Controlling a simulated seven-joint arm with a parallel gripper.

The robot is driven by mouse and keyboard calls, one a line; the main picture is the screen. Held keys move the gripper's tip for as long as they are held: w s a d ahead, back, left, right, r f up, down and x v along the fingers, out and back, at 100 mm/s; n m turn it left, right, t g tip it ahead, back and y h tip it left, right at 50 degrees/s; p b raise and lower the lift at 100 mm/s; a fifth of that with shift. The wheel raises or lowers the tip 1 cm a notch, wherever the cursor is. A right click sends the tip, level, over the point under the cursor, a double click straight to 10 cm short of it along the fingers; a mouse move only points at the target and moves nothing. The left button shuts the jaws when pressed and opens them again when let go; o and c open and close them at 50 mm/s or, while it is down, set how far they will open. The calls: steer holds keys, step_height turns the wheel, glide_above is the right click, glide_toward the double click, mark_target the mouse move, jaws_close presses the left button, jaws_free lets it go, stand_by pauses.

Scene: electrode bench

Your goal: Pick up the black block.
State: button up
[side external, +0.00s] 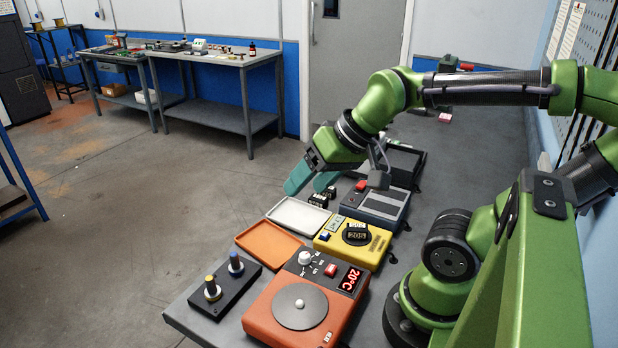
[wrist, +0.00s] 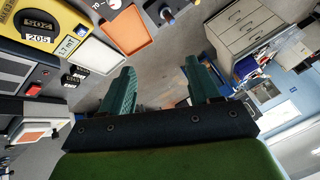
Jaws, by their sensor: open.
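Small black blocks with pale markings (side external: 320,197) sit on the bench beside the white tray, just below and right of my gripper (side external: 308,184). In the wrist view, two such black blocks (wrist: 77,71) lie left of my gripper (wrist: 160,76). Another black block with a pale label (side external: 357,227) sits on the round plate of the yellow scale (side external: 378,243); it also shows in the wrist view (wrist: 41,18). I cannot tell which one the task means. My gripper is open, its teal fingers apart and empty, above the bench edge.
On the bench stand an orange hot plate (side external: 270,308), a dark stand with two knobbed posts (side external: 228,290), an orange tray (side external: 270,246), a white tray (side external: 298,214) and a grey device with a red button (side external: 375,204). Open floor lies left of the bench.

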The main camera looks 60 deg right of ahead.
steer(key=d+f+m+g+h, duration=0.2)
steer(key=d+m+g, duration=0.2)
steer(key=d+m, duration=0.45)
steer(key=m+g, duration=0.4)
steer(key=m, duration=1.4)
glide_above(357, 227)
step_height(357, 227, down, 11)
steer(key=shift+w+r, duration=0.1)
steer(key=shift+w, duration=0.05)
steer(key=shift+f, duration=3.05)
steer(key=shift+c, duration=0.3)
jaws_close()
